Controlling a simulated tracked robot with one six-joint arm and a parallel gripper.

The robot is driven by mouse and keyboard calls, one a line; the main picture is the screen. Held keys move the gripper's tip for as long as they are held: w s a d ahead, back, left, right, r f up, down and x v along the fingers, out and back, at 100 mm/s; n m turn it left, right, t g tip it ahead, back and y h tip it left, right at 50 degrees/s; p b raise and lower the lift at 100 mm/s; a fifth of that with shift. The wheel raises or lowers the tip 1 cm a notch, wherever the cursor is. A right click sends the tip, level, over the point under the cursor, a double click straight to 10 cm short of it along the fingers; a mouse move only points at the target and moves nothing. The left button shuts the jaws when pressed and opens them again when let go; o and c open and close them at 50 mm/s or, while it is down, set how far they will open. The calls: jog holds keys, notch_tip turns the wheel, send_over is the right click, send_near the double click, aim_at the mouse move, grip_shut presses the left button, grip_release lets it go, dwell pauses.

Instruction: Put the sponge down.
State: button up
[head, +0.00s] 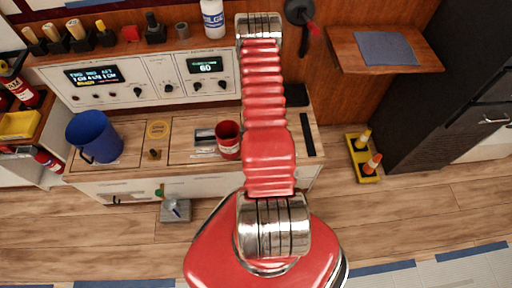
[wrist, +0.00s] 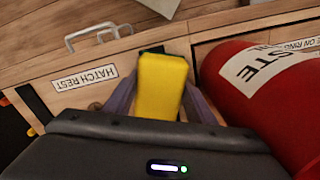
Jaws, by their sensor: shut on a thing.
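The sponge is a yellow block (wrist: 162,84) seen in the middle of the wrist view. My gripper (wrist: 160,97) has its two grey-purple fingers on either side of it and is shut on it. The sponge's lower end is hidden by the dark gripper body. Its upper end lies over a wooden surface, close to a dark patch; I cannot tell whether it touches the surface. In the head view my red arm hides the gripper and the sponge.
A red container (wrist: 262,88) with a waste label stands close right of my gripper; it looks like the red cup (head: 228,140) on the counter (head: 185,158). A "HATCH REST" label (wrist: 85,78) and metal handle (wrist: 100,37) lie left. A blue bucket (head: 95,137) stands further left.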

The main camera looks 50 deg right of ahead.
dwell(0.3)
jog(key=o, duration=1.1)
notch_tip(320, 180, up, 12)
dwell(0.3)
dwell(0.9)
